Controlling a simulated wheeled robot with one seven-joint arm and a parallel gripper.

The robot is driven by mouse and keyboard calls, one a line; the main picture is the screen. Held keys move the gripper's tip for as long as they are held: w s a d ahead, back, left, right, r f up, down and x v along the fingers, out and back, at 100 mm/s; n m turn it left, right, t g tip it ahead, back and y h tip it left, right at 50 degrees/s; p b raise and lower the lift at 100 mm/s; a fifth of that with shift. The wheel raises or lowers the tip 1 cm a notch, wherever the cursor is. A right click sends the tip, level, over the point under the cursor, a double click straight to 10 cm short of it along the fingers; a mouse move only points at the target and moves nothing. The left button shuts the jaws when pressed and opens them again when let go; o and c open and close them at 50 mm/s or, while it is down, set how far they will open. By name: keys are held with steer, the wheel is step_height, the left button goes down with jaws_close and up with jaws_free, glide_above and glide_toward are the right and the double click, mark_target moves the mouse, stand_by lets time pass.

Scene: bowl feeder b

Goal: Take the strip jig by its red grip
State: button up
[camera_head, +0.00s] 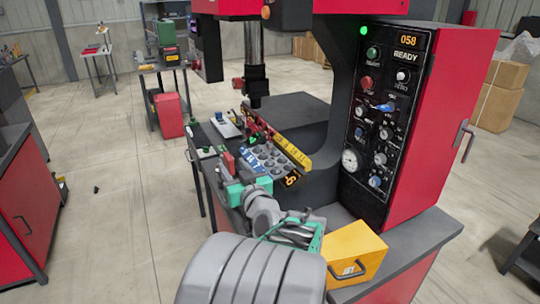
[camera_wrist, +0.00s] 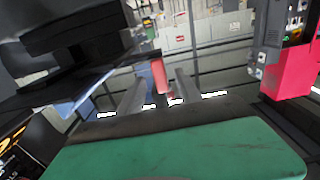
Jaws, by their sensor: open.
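The red grip (camera_head: 228,163) of the strip jig shows in the head view near the left edge of the machine's worktop. In the wrist view the red grip (camera_wrist: 160,76) stands ahead, in the gap between my fingers. A blue part with white marks (camera_head: 252,161) lies just right of it; I cannot tell whether it belongs to the jig. My gripper (camera_wrist: 160,88) is open, with one grey finger on each side of the red grip in the picture. No contact shows. My arm hides part of the worktop in the head view.
Right of the grip are a dark tray with round cups (camera_head: 276,161) and a yellow bar (camera_head: 293,151). The machine's control panel (camera_head: 378,120) rises further right. A yellow box with a handle (camera_head: 353,252) stands at the near edge. Open floor (camera_head: 120,200) lies to the left.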

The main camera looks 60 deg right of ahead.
steer(key=x, duration=0.2)
steer(key=p+x, duration=0.1)
steer(key=shift+w+a+r, duration=0.1)
steer(key=shift+w+r, duration=0.15)
steer(key=shift+r, duration=0.05)
steer(key=shift+w+d+f, duration=0.15)
steer(key=shift+w+d, duration=0.1)
jaws_close()
stand_by(0.7)
